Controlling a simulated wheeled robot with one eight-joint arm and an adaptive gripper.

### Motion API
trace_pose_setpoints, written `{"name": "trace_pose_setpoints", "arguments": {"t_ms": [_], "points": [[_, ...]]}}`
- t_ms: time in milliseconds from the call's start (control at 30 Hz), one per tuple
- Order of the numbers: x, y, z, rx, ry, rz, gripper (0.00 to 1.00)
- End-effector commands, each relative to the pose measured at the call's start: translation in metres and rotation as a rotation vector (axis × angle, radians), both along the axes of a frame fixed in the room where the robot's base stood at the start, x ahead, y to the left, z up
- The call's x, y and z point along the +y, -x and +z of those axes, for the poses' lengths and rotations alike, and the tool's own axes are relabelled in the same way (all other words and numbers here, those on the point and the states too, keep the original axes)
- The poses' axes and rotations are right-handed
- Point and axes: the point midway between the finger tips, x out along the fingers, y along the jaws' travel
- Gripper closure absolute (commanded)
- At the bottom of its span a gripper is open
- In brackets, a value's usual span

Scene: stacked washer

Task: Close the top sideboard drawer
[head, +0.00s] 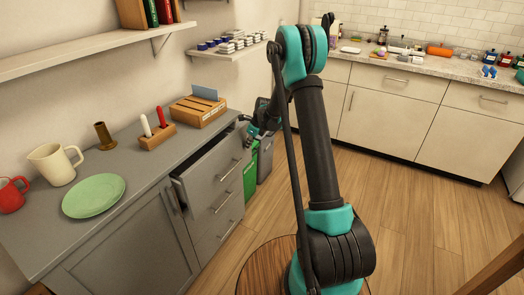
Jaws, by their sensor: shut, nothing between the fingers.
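The grey sideboard (125,150) stands along the left wall. Its top drawer (213,178) is the uppermost of a stack at the sideboard's right end and stands partly open, with a dark gap showing behind its front. The drawer has a bar handle (229,169). My gripper (256,128) is beyond the far end of the drawer, near the sideboard's far corner. It is small and partly hidden by my arm; it looks shut and empty. I cannot tell whether it touches the drawer front.
A green bin (250,178) and a grey bin (266,158) stand past the sideboard. A plate (93,195), a pitcher (54,163) and a wooden box (198,112) are on the sideboard top. The wooden floor (410,215) at right is clear.

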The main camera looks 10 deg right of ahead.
Motion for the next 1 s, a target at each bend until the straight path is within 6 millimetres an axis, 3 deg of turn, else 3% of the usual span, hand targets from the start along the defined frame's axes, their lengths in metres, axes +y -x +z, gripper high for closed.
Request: {"name": "trace_pose_setpoints", "arguments": {"t_ms": [200, 400, 1000], "points": [[0.035, -0.025, 0.0, 0.0, 0.0, 0.001, 1.0], [0.052, -0.038, 0.0, 0.0, 0.0, 0.0, 1.0], [0.062, -0.045, 0.001, -0.005, -0.005, 0.001, 1.0]]}}
